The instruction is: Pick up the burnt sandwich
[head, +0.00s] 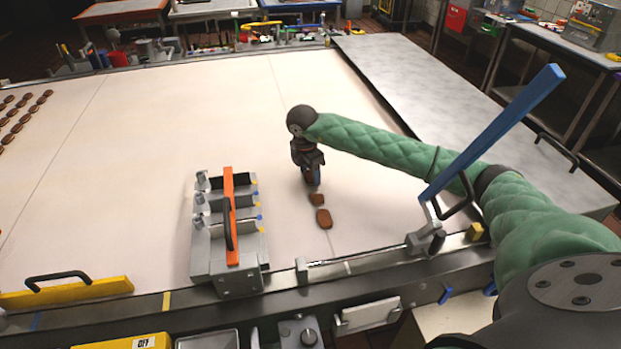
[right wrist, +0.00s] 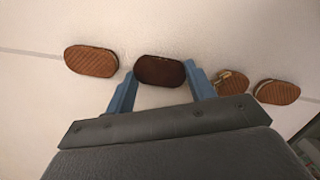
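The burnt sandwich (right wrist: 160,71) is the darkest one, a near-black brown oval on the pale belt in the right wrist view. My right gripper (right wrist: 160,80) is open, with one blue finger near each end of the burnt sandwich. I cannot tell whether the fingers touch it. In the head view my right gripper (head: 311,180) points down at the belt, and the burnt sandwich is hidden by it or cannot be made out. My left gripper is not in view.
A lighter sandwich (right wrist: 90,61) lies to the left, and a sandwich showing cream (right wrist: 231,82) and another brown one (right wrist: 277,92) lie to the right. A grey fixture with an orange bar (head: 231,215) stands left of my right gripper. Rows of sandwiches (head: 14,125) lie far left.

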